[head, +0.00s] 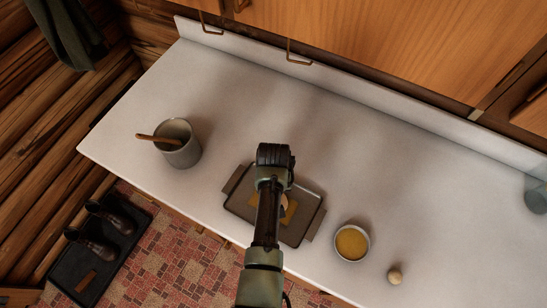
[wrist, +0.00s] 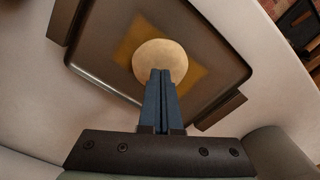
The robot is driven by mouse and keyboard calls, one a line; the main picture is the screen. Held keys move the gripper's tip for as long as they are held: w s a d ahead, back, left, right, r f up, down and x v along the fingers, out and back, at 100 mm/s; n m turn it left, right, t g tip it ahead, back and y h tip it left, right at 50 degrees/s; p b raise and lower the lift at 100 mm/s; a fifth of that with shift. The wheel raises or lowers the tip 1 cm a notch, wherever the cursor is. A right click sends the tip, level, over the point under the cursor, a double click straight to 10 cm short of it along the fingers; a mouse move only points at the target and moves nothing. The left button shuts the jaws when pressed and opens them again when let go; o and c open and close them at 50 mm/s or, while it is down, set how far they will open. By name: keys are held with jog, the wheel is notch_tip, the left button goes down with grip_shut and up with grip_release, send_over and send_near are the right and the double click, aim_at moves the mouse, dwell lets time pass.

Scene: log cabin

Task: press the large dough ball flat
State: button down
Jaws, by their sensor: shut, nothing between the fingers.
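The large dough ball (wrist: 160,60) is pale and round in the wrist view. It sits on a yellow-brown square (wrist: 126,48) in the middle of a dark tray (wrist: 95,35). In the head view my arm hides most of the dough, and the tray (head: 240,200) shows around the arm. My gripper (wrist: 162,74) is shut and empty. Its fingertips overlap the near edge of the dough in the wrist view; I cannot tell whether they touch it. A smaller pale ball (head: 395,276) lies on the counter at the right, apart from the tray.
The pale counter (head: 330,130) is mostly clear. A grey pot (head: 180,150) with a wooden handle stands left of the tray. A bowl of yellow contents (head: 352,243) stands right of it. A clear glass (head: 537,198) is at the far right. Wooden cabinets (head: 400,40) line the back.

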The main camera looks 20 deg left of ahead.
notch_tip(320, 180, up, 6)
jog(key=p, duration=0.4)
jog(key=shift+f+p, duration=0.15)
jog(key=shift+p, duration=0.25)
jog(key=shift+s, duration=0.1)
